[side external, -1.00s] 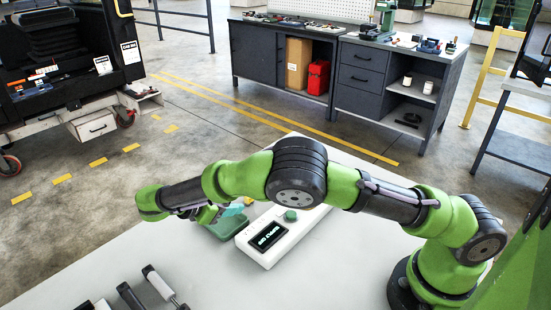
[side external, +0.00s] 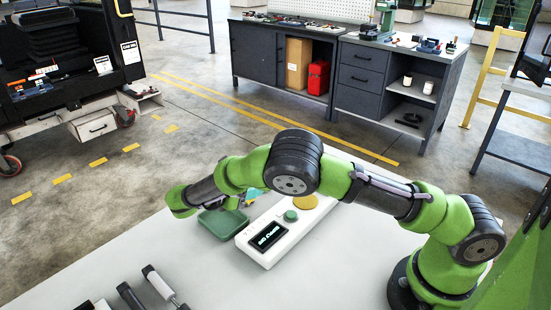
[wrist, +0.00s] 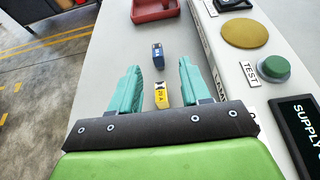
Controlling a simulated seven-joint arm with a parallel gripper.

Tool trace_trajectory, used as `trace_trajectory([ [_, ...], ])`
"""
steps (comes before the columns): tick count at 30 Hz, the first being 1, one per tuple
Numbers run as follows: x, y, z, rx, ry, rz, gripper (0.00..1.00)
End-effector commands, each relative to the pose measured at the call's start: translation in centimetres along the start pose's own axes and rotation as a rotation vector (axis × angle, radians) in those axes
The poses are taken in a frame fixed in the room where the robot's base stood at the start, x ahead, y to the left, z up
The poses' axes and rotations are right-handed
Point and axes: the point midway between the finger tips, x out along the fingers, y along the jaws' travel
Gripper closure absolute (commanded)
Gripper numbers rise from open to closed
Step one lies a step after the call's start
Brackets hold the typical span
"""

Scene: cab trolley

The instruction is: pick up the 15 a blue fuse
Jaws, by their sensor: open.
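In the wrist view a small blue fuse (wrist: 157,54) stands on the white table, just beyond my fingertips. A yellow fuse (wrist: 162,94) marked 20 A lies nearer, between my two teal fingers in the picture. My gripper (wrist: 160,66) is open, with one finger to each side of the yellow fuse and clear gaps between. Whether the fingers are above or level with the fuses I cannot tell. In the side view my gripper (side external: 250,196) is mostly hidden by my arm, behind the green tray, and the fuses are not clear.
A white tester (side external: 270,240) with a display, a green button (wrist: 273,68) and a gold disc (wrist: 239,33) stands right of the fuses. A red tray (wrist: 140,17) lies beyond them. A green tray (side external: 210,232) sits left of the tester. Several handled tools (side external: 160,285) lie at the front.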

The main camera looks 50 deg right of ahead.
Motion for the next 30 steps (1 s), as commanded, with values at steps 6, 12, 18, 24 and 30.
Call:
trace_trajectory([
  [6, 1.6, 0.0, -0.1, 0.000, 0.000, -0.001, 0.53],
  [12, 4.5, 0.5, -0.6, -0.001, 0.000, -0.003, 0.53],
  [18, 6.2, 0.5, -0.5, 0.001, 0.001, 0.001, 0.53],
  [24, 6.3, 0.5, -0.5, 0.002, 0.001, 0.001, 0.53],
  [30, 6.3, 0.5, -0.5, 0.001, 0.001, 0.001, 0.81],
])
